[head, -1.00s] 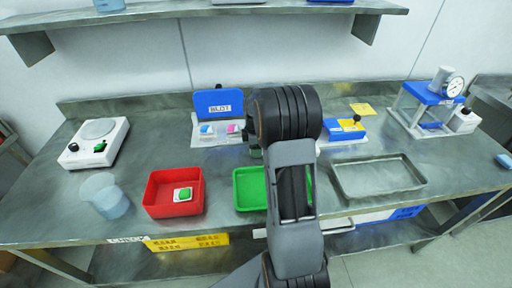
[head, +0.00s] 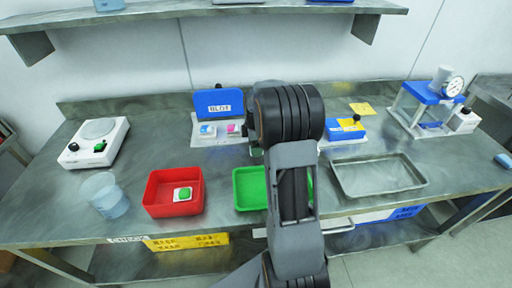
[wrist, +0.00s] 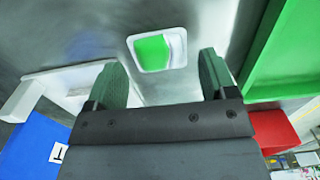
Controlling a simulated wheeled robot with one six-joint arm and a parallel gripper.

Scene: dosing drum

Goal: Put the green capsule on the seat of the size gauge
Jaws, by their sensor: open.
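In the wrist view a green capsule (wrist: 152,50) lies in a small white dish (wrist: 175,64) on the steel bench. My gripper (wrist: 161,75) is open, its two green-padded fingers apart on either side of the near end of the dish, with nothing between them. In the head view my arm hides this dish, and only a bit of my gripper (head: 256,150) shows beside the arm. A blue-topped stand with a round dial (head: 455,87), which looks like the size gauge, stands at the back right. Its seat is too small to make out.
A red bin (head: 150,205) holds another white dish with a green piece (head: 184,192). A green tray (head: 240,191) is beside it, partly behind my arm.

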